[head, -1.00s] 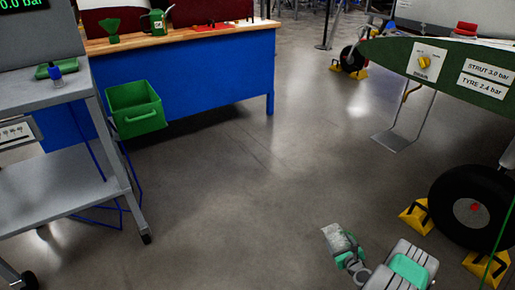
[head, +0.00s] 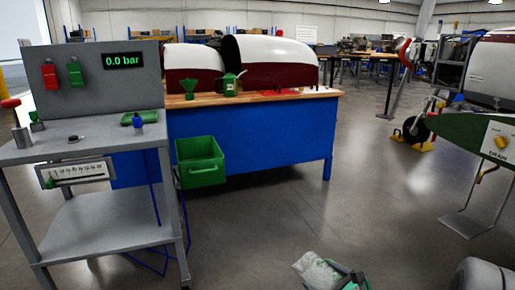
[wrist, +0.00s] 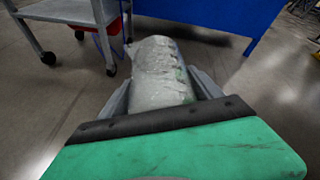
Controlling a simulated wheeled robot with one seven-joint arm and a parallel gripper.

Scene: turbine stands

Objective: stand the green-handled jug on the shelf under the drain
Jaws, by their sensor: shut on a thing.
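My gripper (wrist: 165,108) is shut on a pale grey, scuffed cylindrical thing (wrist: 160,68) with small green marks. In the head view this thing (head: 318,274) is at the bottom edge, over the floor. No handle shows on it, so I cannot tell whether it is the green-handled jug. A green can with a spout and handle (head: 231,87) stands on the wooden-topped bench, apart from my gripper. The drain panel (head: 498,142) with a yellow knob is on the green wing at right. A thin grey shelf (head: 466,227) hangs below it, bare.
A grey trolley (head: 85,150) with a gauge reading 0.0 bar stands at left. A green bin (head: 200,162) hangs by the blue bench (head: 265,136), which carries a green funnel (head: 189,88). A chocked wheel (head: 416,132) stands behind the shelf. The middle floor is clear.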

